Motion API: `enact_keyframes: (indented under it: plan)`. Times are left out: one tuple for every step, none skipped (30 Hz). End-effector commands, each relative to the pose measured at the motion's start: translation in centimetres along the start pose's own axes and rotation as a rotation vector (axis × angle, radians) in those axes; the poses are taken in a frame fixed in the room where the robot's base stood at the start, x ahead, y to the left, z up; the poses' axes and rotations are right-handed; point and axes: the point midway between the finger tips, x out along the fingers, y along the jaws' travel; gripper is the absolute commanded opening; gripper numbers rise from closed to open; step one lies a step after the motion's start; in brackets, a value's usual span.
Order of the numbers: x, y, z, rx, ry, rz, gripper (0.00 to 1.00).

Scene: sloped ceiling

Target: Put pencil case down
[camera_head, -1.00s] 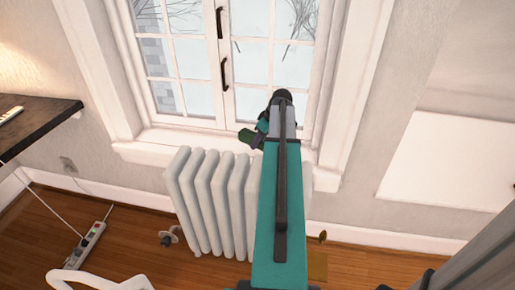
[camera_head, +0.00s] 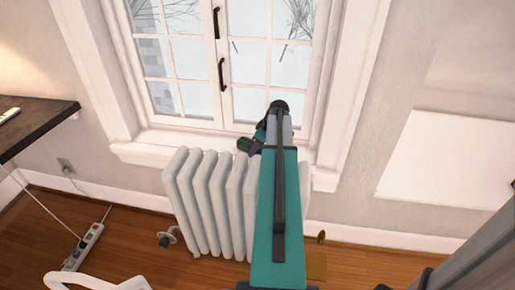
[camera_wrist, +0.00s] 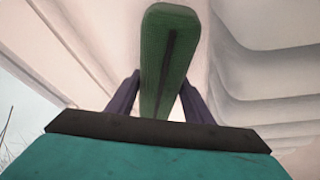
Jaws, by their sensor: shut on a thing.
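The green pencil case (camera_wrist: 168,62) has a dark zip-like line down its middle and stands between my gripper's two dark fingers in the wrist view. My gripper (camera_wrist: 160,84) is shut on it. In the head view only a small dark green end of the pencil case (camera_head: 244,145) shows, left of my wrist. It appears just in front of the window sill, above the radiator. My teal arm hides most of my gripper (camera_head: 257,138) there. I cannot tell whether the case touches the sill.
A white radiator (camera_head: 208,205) stands below the window sill (camera_head: 150,150). A closed white window (camera_head: 190,60) is behind. A dark desk (camera_head: 38,125) is at the left, with a power strip (camera_head: 85,247) on the wooden floor. A white chair part (camera_head: 95,281) shows at the bottom.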

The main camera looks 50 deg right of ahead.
Motion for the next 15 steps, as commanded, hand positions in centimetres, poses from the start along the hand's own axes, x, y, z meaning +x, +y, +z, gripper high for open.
enact_keyframes:
  plan:
    - [-0.04,0.01,-0.04,0.0,0.001,0.0,0.2]
    - [-0.04,0.02,-0.04,0.0,0.001,0.001,0.2]
    - [-0.04,0.01,-0.03,0.0,0.001,0.0,0.2]
    - [-0.04,0.01,-0.03,0.0,0.001,0.0,0.2]
    - [-0.04,0.01,-0.03,0.0,0.0,0.001,0.2]
    - [0.0,0.01,-0.01,0.0,0.0,0.0,0.2]
    - [0.06,0.01,0.01,0.0,0.0,0.0,0.2]
    - [0.13,0.01,0.04,0.0,0.0,0.0,0.2]
    - [0.21,0.01,0.08,0.0,0.0,0.0,0.2]
    - [0.27,0.01,0.1,0.0,0.0,0.0,0.2]
    - [0.29,0.01,0.12,0.0,0.0,0.0,0.48]
    - [0.25,0.01,0.1,0.0,0.0,0.0,0.55]
    - [0.25,0.01,0.1,0.0,0.0,0.0,0.6]
    - [0.24,0.01,0.1,0.0,0.0,0.0,0.65]
    - [0.24,0.01,0.1,0.0,0.0,0.0,0.65]
